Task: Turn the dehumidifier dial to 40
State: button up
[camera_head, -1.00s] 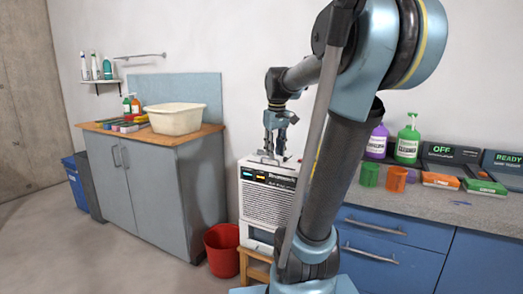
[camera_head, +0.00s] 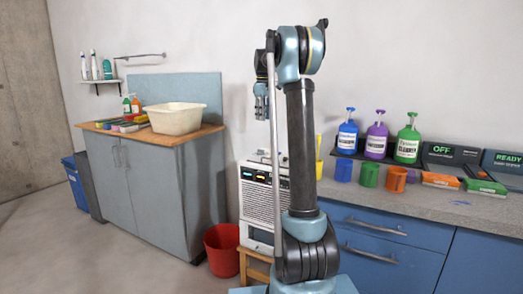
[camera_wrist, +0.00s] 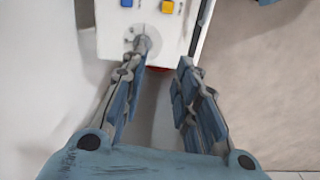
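The dehumidifier (camera_head: 258,203) is a white box with a grille, blue and orange buttons and a carrying stand below it. In the wrist view its white top panel (camera_wrist: 178,42) shows a blue and a yellow button and a round grey dial (camera_wrist: 139,42) with a protruding knob. The dial's numbers are not readable. My gripper (camera_head: 262,104) hangs above the dehumidifier, clear of it. In the wrist view my gripper (camera_wrist: 157,68) is open and empty, its left fingertip appearing just below the dial and overlapping the knob's edge.
A red bucket (camera_head: 222,249) stands left of the dehumidifier, beside a grey cabinet (camera_head: 150,195). The blue counter (camera_head: 400,235) at right carries bottles, cups and boxes. The air around my gripper is free.

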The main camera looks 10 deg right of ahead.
send_over(261, 152)
jog(key=f+n, duration=0.1)
jog(key=f, duration=1.7)
jog(key=shift+w+d+f, duration=0.15)
jog(key=shift+w, duration=0.05)
grip_shut()
jog(key=shift+d, duration=0.1)
